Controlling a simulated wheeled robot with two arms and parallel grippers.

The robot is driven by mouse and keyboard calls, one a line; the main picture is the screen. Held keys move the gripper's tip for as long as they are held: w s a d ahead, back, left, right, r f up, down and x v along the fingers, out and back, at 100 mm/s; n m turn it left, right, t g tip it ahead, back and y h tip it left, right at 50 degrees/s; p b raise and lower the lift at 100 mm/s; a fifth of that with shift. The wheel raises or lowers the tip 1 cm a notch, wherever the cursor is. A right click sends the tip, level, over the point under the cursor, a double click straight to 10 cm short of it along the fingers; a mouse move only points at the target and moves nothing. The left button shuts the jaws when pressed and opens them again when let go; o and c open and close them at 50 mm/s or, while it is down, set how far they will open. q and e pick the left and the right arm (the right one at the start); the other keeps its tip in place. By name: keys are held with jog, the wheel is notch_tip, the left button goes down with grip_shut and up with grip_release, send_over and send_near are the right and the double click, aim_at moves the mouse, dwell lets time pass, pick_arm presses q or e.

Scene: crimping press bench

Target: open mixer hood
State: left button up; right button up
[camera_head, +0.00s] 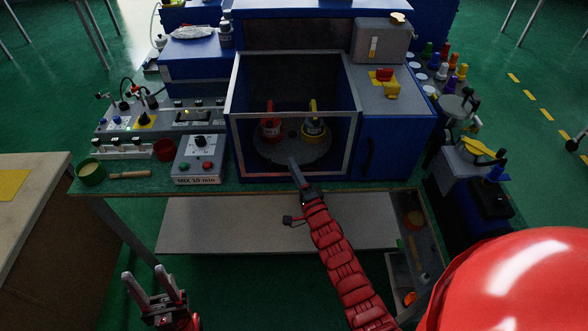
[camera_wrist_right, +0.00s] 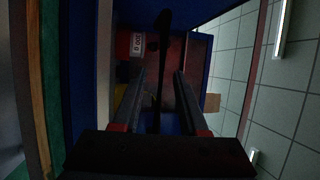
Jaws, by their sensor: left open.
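The mixer hood (camera_head: 235,85) is a pale grey frame standing across the front of the blue mixer housing (camera_head: 390,145). Through it I see a red container (camera_head: 270,124) and a yellow one (camera_head: 314,124) on a round grey plate (camera_head: 292,151). My right gripper (camera_head: 295,172) is at the middle of the frame's lower edge. In the right wrist view its fingers (camera_wrist_right: 160,75) are apart, with a thin dark bar (camera_wrist_right: 164,30) between them; I cannot tell if they touch it. My left gripper (camera_head: 153,282) is open and empty at the lower left, away from the mixer.
A grey box (camera_head: 380,42) and a red-and-yellow switch (camera_head: 386,82) sit on the housing's right top. Coloured bottles (camera_head: 453,60) stand at the right.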

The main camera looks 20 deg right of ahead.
grip_shut()
dwell(1.2)
